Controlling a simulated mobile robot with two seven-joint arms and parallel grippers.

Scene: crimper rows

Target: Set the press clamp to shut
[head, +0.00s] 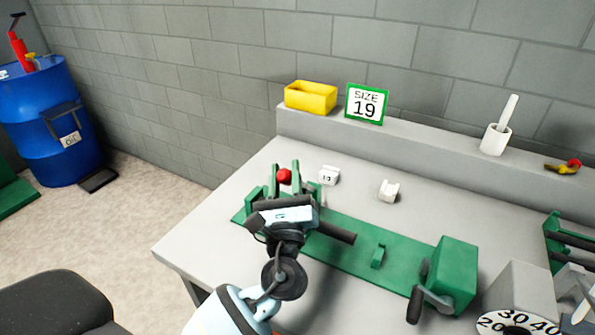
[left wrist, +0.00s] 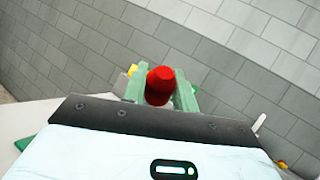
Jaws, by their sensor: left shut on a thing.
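The press clamp has a long green base plate (head: 350,250) on the grey bench, with a red knob (head: 284,176) at its left end. My left gripper (head: 284,178) is over that end, with its fingers on both sides of the red knob and shut on it. In the left wrist view the red knob (left wrist: 160,86) shows between two greenish fingers, beyond the dark gripper edge. A dark bar (head: 335,232) sticks out to the right of my gripper. My gripper and wrist hide much of the clamp's left end. My right gripper is not in view.
A green block (head: 458,268) with a grey crank (head: 432,292) stands at the plate's right end. Small white blocks (head: 328,175) (head: 389,190) lie behind the plate. A yellow bin (head: 311,97), a "SIZE 19" sign (head: 366,104) and a white cup (head: 496,139) stand on the back ledge.

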